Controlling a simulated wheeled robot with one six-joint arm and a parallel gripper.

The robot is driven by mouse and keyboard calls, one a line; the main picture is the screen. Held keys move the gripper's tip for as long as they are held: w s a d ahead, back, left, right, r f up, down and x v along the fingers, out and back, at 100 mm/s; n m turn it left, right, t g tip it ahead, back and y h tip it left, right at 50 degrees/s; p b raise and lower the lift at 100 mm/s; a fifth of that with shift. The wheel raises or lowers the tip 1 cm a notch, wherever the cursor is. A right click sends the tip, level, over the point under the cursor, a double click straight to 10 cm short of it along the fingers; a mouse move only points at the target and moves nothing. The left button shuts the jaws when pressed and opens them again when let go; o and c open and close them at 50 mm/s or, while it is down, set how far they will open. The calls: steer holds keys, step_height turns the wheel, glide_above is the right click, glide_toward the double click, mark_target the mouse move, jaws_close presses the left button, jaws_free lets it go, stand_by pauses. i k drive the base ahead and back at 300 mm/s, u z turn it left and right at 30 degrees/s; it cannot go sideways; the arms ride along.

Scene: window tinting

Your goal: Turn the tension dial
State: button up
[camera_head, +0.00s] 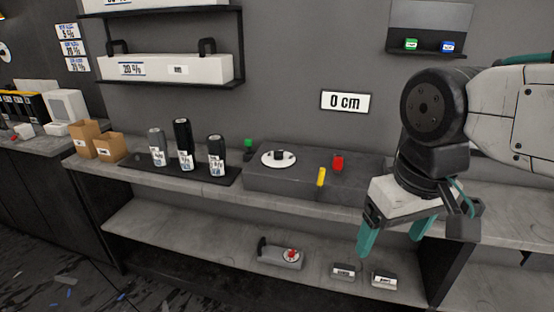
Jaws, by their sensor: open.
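A white round dial with a dark centre knob (279,158) sits on top of a grey box-shaped unit (290,182) on the counter. I cannot tell from labels which of the two is the tension dial. My gripper (394,240) hangs at the right, pointing down, with its two teal fingers spread and nothing between them. It is apart from both dials, to their right.
A yellow lever (321,177), a red block (338,162) and a green button (248,144) are on or by the unit. Dark bottles (183,144) stand left. Two small labelled blocks (344,271) lie on the lower shelf (180,238). A "0 cm" sign (345,102) hangs above.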

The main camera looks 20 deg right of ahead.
mark_target(278, 155)
steer(key=z, duration=0.65)
steer(key=i, duration=0.85)
steer(key=u, duration=0.8)
